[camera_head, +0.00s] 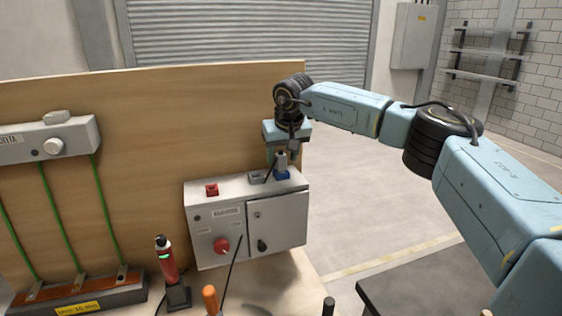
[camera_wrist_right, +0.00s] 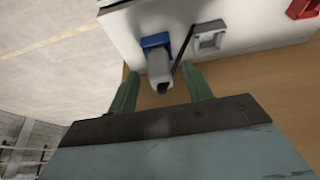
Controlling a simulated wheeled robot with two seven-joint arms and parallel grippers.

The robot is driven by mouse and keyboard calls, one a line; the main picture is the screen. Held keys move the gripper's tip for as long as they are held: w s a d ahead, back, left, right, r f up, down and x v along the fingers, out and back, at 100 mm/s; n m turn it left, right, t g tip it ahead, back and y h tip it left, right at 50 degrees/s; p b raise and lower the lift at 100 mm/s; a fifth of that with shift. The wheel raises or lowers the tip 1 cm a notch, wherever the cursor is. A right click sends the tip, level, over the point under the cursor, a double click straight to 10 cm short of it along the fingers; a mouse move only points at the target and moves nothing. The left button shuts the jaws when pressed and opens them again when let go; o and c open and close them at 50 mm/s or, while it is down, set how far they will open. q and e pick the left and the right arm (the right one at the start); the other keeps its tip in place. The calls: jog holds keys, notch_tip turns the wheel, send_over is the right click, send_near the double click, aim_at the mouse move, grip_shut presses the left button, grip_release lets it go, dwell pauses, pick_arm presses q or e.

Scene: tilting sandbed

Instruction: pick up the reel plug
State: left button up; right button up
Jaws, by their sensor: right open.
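The reel plug, a grey plug (camera_head: 281,160) with a black cable, stands in a blue socket (camera_head: 282,175) on top of a light grey control box (camera_head: 226,230). The plug (camera_wrist_right: 159,68) also shows in the right wrist view, with the blue socket (camera_wrist_right: 155,41) behind it. My right gripper (camera_head: 283,152) is open above the box. In the wrist view its two green fingers (camera_wrist_right: 161,90) lie on either side of the plug's end, with gaps visible between fingers and plug. My left gripper is not in view.
A grey square socket (camera_head: 257,177) and a red block (camera_head: 211,190) sit on the box top beside the blue socket. A wooden panel (camera_head: 150,130) stands behind. A red-and-black tool (camera_head: 166,262) and an orange handle (camera_head: 210,298) are in front. Open floor lies right.

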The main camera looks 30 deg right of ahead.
jog(key=shift+w+f, duration=0.25)
jog(key=shift+f, duration=0.35)
grip_shut()
jog(key=shift+r, duration=0.15)
